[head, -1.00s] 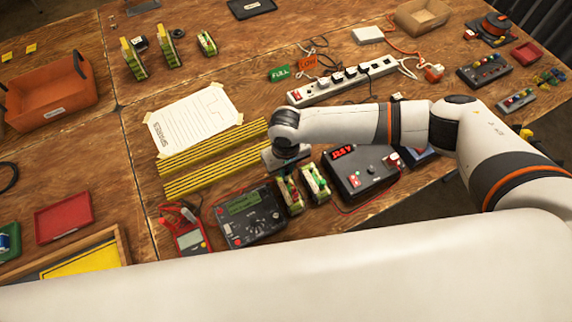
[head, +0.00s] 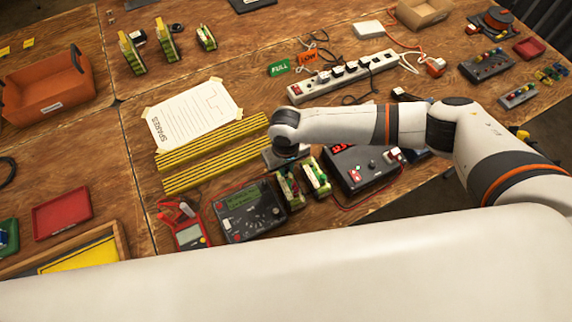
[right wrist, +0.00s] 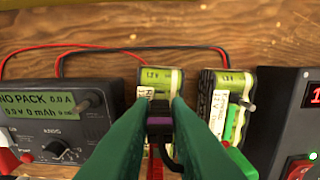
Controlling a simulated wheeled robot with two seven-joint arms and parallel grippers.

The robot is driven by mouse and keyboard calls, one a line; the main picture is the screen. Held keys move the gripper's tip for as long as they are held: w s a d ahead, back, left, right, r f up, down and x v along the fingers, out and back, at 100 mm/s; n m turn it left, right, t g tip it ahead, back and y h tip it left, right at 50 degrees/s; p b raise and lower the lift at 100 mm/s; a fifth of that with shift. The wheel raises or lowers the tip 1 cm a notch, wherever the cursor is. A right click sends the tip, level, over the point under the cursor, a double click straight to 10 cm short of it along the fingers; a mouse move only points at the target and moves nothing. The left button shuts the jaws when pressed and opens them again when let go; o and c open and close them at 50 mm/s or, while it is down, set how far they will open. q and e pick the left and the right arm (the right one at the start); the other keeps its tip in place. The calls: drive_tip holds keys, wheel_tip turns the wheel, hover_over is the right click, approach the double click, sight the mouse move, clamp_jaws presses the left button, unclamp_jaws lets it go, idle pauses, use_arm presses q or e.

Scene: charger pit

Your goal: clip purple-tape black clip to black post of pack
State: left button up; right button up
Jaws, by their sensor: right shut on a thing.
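My right gripper (head: 285,158) is over the near side of the table, just behind two battery packs. In the right wrist view its green fingers (right wrist: 159,112) are shut on a black clip (right wrist: 158,135) with purple tape. The clip is in front of the left green-and-cream pack (right wrist: 160,82); I cannot tell whether it touches it. A black lead hangs by the clip. The right pack (right wrist: 222,95) has a dark stub at its side. Both packs also show in the head view (head: 290,188). The fingers hide the left pack's posts. My left gripper is not in view.
A charger (right wrist: 55,120) reading NO PACK stands left of the packs, with a red multimeter (head: 186,228) beyond it. A black box with a red display (head: 360,165) stands close on the right. Yellow-black strips (head: 215,150) and a paper sheet (head: 193,113) lie behind.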

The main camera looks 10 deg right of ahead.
drive_tip(key=shift+p, duration=0.35)
drive_tip(key=shift+f+p, duration=0.15)
drive_tip(key=shift+p, duration=0.45)
idle(1.3)
idle(0.3)
drive_tip(key=o, duration=0.8)
drive_tip(key=shift+o, duration=0.2)
drive_tip(key=shift+o, duration=1)
wheel_tip(320, 180, up, 7)
drive_tip(key=p, duration=0.8)
drive_tip(key=shift+r, duration=0.2)
